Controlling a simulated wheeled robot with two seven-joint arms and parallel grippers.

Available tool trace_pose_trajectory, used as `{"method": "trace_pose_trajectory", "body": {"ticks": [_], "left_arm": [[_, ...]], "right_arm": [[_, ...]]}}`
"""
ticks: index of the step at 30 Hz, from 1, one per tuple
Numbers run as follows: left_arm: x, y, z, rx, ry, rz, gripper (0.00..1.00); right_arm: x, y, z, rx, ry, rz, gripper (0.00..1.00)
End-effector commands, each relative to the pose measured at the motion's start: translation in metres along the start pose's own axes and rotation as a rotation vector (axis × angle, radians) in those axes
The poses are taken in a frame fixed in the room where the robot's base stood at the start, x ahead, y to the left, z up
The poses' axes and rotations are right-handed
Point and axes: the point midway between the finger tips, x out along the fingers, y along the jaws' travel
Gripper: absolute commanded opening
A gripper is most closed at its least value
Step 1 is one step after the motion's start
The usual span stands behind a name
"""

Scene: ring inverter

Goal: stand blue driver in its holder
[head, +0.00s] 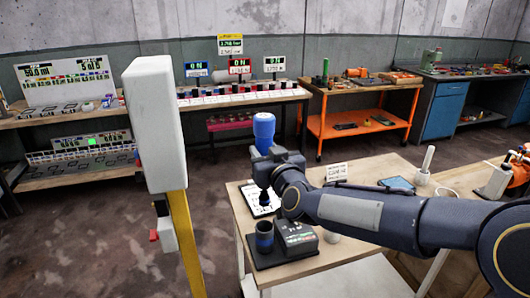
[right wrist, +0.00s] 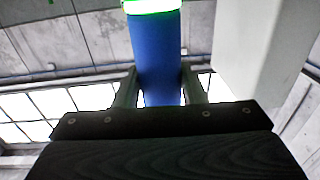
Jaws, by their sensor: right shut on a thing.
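The blue driver (head: 264,128) is upright in my right gripper (head: 268,160); its blue body rises above the jaws and a dark lower end shows below them. In the right wrist view the driver (right wrist: 158,55) stands between the two fingers of my right gripper (right wrist: 158,90), with a glowing green-white band at its top. The holder (head: 264,240), a dark round cup on a black base, is on the small wooden table below. The driver's lower end is above the cup and apart from it. My left gripper is not in view.
A dark box with a display (head: 296,236) stands beside the cup. A pale tablet (head: 262,205), a small sign (head: 336,172) and a white cup with a stick (head: 423,176) are also on the table. A tall white block on a yellow post (head: 155,125) stands at left.

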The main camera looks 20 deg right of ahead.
Motion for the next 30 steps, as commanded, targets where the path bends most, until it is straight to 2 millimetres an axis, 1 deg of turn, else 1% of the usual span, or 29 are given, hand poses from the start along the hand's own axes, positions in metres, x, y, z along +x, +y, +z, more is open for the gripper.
{"method": "trace_pose_trajectory", "body": {"ticks": [1,7,8,14,30], "left_arm": [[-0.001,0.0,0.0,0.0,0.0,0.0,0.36],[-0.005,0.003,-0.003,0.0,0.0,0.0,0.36],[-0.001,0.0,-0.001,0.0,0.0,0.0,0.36],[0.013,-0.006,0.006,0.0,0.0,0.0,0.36],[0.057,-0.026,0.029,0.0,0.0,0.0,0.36]], "right_arm": [[0.0,0.0,-0.003,0.0,0.007,0.001,0.08],[-0.003,-0.001,-0.006,0.002,0.005,0.007,0.08],[-0.002,0.0,0.0,0.001,0.005,0.007,0.08],[-0.002,0.0,0.017,0.001,0.005,0.007,0.08],[-0.001,0.0,0.075,0.001,0.005,0.007,0.08]]}}
